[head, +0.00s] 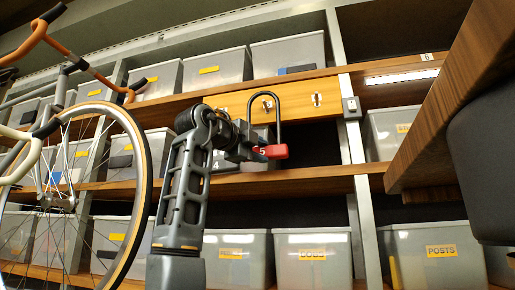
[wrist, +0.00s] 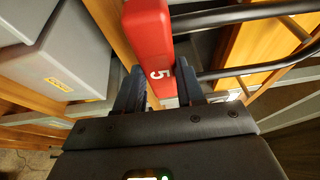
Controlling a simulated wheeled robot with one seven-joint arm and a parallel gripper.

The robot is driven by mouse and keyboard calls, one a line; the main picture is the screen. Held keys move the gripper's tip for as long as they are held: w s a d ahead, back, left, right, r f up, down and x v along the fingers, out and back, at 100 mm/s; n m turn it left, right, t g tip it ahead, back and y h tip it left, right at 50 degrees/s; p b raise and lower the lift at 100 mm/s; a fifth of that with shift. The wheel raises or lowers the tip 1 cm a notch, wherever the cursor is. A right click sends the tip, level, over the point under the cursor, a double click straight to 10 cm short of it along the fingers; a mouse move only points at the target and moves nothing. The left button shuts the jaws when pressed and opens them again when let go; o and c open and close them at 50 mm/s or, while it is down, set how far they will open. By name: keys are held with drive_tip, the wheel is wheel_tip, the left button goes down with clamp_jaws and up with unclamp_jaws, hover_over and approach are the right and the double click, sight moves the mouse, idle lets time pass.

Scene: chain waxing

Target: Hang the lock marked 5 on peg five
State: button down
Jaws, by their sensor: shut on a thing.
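The red lock marked 5 (head: 271,152) has a long black U-shaped shackle that stands up above its body. My gripper (head: 256,153) is shut on the red body. In the wrist view the body (wrist: 152,35) shows a white 5 between the fingers (wrist: 160,88), and the shackle bars run off to the right. A wooden board (head: 294,107) carries pale peg-like marks, one showing within the shackle loop and one (head: 316,100) to its right. Peg numbers are too small to read, and I cannot tell whether the shackle touches a peg.
Shelves with grey bins (head: 313,258) fill the background. A bicycle (head: 147,170) stands at left. A wooden tabletop (head: 440,110) juts in at right. A small grey box (head: 351,107) sits on the upright right of the board.

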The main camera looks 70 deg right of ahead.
drive_tip(key=shift+d+r, duration=0.1)
drive_tip(key=shift+d, duration=0.7)
drive_tip(key=shift+w+d+f, duration=0.1)
drive_tip(key=shift+d+f, duration=0.6)
drive_tip(key=shift+f, duration=0.05)
drive_tip(key=c, duration=0.9)
unclamp_jaws()
drive_tip(key=o, duration=0.3)
drive_tip(key=shift+f, duration=0.2)
